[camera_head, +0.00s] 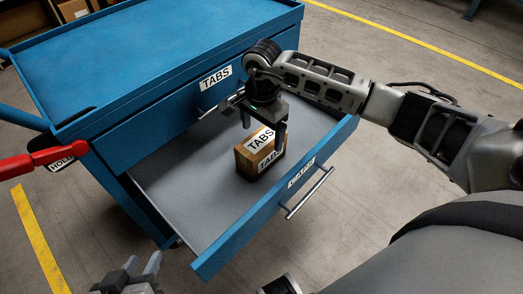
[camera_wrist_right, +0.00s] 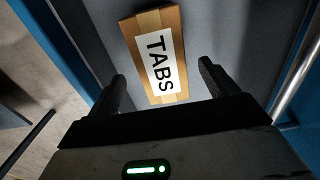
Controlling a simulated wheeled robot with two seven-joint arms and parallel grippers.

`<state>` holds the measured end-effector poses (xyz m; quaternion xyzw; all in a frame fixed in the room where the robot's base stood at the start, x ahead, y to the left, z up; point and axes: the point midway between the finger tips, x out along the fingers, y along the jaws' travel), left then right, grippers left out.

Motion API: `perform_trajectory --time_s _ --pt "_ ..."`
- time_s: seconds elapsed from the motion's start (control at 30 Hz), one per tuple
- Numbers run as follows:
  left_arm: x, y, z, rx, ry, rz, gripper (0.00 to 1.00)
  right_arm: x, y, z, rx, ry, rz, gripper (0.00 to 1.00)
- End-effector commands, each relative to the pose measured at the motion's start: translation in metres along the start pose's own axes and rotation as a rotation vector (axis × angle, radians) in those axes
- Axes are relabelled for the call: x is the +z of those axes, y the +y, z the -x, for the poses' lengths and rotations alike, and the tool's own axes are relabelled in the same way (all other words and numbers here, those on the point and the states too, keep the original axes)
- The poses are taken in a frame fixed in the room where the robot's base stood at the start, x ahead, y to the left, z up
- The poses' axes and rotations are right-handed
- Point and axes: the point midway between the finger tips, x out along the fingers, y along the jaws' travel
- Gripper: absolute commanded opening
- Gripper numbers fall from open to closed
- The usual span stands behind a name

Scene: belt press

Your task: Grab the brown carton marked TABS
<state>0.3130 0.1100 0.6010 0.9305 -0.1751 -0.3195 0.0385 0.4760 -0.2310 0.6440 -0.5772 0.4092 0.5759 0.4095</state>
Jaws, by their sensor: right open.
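The brown carton (camera_head: 246,163) marked TABS stands in the open drawer of the blue cabinet, with white labels on its top and side. It also shows in the right wrist view (camera_wrist_right: 157,58), ahead of the fingers. My right gripper (camera_head: 264,130) points down over the carton. Its jaws are open, with one finger to each side of the carton in the wrist view; I cannot tell whether either touches it. My left gripper (camera_head: 137,274) is at the lower left edge, outside the drawer, with its fingers apart and nothing between them.
The open drawer (camera_head: 190,205) has a grey floor, otherwise clear, and a front panel with a bar handle (camera_head: 310,193). The blue cabinet top (camera_head: 150,45) overhangs its back. A red lever (camera_head: 45,158) with a tag sticks out at the left.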

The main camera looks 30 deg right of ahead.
Motion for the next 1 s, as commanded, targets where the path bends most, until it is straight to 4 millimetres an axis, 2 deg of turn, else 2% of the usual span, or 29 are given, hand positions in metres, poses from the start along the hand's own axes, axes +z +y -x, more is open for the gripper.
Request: perform_trajectory --time_s 0.2,0.3,0.53,0.57,0.7,0.77,1.0 --pt "0.011 0.001 -0.006 0.009 -0.021 0.006 0.36 0.001 -0.001 -0.034 0.005 -0.003 -0.001 0.85" --pt "0.013 0.001 -0.011 0.014 -0.030 0.004 0.36 0.000 -0.001 -0.045 0.003 -0.003 -0.002 0.85" --pt "0.013 0.000 -0.014 0.014 -0.034 0.002 0.36 0.000 -0.002 -0.047 0.001 -0.001 -0.001 0.85" --pt "0.013 0.000 -0.014 0.014 -0.034 0.001 0.36 0.000 -0.002 -0.047 0.001 -0.001 -0.001 0.80" --pt "0.013 0.000 -0.013 0.014 -0.033 0.000 0.36 0.000 -0.002 -0.047 0.001 -0.001 -0.001 0.41" --pt "0.012 0.000 -0.013 0.014 -0.032 0.000 0.36 0.000 -0.002 -0.047 0.001 -0.001 -0.001 0.26" --pt "0.011 0.000 -0.012 0.014 -0.030 0.001 0.36 0.000 -0.002 -0.045 -0.001 -0.001 -0.001 0.26"
